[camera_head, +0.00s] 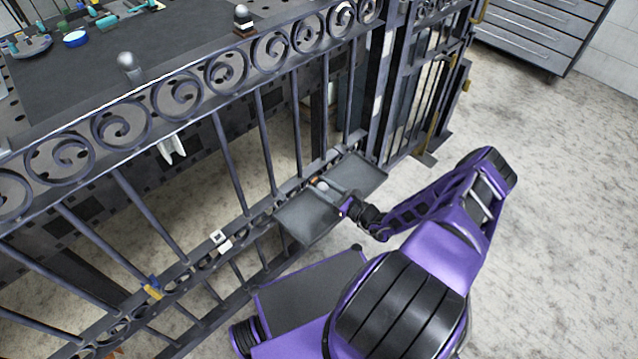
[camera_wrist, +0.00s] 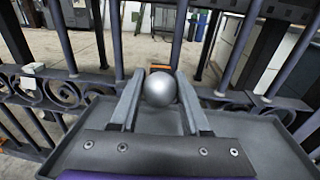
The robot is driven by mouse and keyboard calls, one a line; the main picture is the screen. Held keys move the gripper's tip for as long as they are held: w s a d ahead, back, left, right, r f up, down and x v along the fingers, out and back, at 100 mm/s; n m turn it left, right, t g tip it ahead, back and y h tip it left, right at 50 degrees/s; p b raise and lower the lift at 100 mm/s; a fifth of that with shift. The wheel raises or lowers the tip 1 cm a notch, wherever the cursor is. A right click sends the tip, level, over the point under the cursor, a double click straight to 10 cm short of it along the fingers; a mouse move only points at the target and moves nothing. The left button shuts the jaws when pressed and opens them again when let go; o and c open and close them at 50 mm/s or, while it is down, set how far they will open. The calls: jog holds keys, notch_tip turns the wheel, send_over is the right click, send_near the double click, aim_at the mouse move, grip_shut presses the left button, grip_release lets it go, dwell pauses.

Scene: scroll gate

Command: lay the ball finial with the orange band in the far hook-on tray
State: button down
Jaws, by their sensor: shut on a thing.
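The ball finial (camera_wrist: 160,88) is a smooth silver ball between the two fingers of my gripper (camera_wrist: 158,102) in the wrist view. A bit of its orange band (camera_wrist: 161,68) shows just beyond the ball. In the head view the ball and band are small at my gripper (camera_head: 330,190), which is shut on the finial. A grey flat tray (camera_head: 305,222) hangs on my side of the gate, and my gripper is over it. The tray's rim (camera_wrist: 66,150) shows around the gripper in the wrist view. I cannot tell whether the finial touches the tray.
The dark scroll gate (camera_head: 265,140) runs diagonally across the head view, with bars and scrolls right behind the tray. Another ball finial (camera_head: 243,17) and a grey ball (camera_head: 128,62) stand near the top rail. A worktop with tools lies beyond.

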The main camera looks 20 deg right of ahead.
aim_at(326, 208)
jog(key=shift+w+d+f+m+t+h, duration=0.15)
jog(key=shift+d+f+m+t+h, duration=0.4)
jog(key=shift+d+h, duration=0.1)
notch_tip(326, 208, down, 8)
jog(key=b, duration=0.6)
jog(key=shift+r, duration=0.15)
jog(key=shift+s+f, duration=0.25)
jog(key=shift+f, duration=0.7)
jog(key=shift+c, duration=1.8)
grip_release()
jog(key=shift+o, duration=0.3)
jog(key=shift+s+d+f, duration=0.1)
jog(key=shift+s, duration=0.25)
jog(key=r+v, duration=0.1)
jog(key=v, duration=1.5)
jog(key=shift+s+d+r+p, duration=0.15)
jog(key=shift+r+p, duration=0.2)
jog(key=shift+p, duration=0.05)
